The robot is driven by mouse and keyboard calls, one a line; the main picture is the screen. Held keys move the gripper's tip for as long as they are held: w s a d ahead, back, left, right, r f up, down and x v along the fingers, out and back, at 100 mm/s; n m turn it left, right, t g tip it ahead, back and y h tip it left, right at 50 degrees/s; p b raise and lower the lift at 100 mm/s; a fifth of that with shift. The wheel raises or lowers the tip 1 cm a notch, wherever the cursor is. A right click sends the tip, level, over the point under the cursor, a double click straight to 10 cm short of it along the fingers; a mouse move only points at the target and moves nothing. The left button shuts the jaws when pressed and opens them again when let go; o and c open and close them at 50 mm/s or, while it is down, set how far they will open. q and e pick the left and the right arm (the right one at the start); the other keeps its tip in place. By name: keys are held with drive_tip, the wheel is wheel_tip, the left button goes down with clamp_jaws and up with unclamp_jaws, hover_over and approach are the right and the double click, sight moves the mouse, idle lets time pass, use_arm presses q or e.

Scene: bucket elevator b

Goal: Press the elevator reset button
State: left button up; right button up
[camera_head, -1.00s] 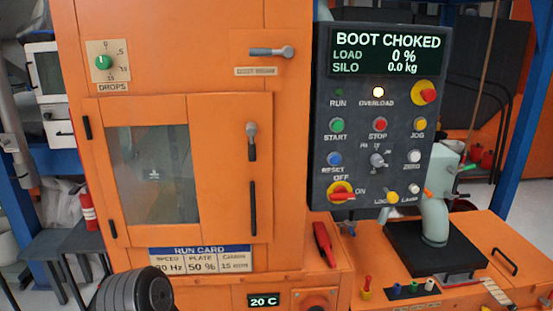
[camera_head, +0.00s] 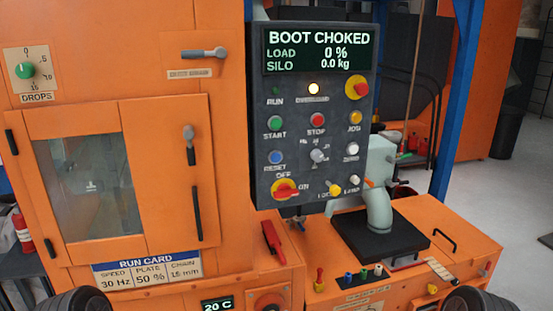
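The blue RESET button (camera_head: 276,157) sits on the dark control panel (camera_head: 262,100), below the green START button (camera_head: 275,123) and above the red and yellow OFF/ON switch (camera_head: 286,190). The panel's display (camera_head: 318,49) reads BOOT CHOKED, LOAD 0 %, SILO 0.0 kg. The OVERLOAD lamp (camera_head: 314,89) glows and the RUN lamp (camera_head: 276,90) is dark. Dark rounded parts of my arms show at the bottom left and bottom right edges. No gripper fingers show, and nothing covers the RESET button.
An orange cabinet door (camera_head: 172,180) with a window and handles stands left of the panel. Below the panel, an orange bench (camera_head: 410,285) carries a grey pipe (camera_head: 379,205) and small coloured plugs. The space in front of the panel looks clear.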

use_arm(q)
clamp_jaws()
idle(1.5)
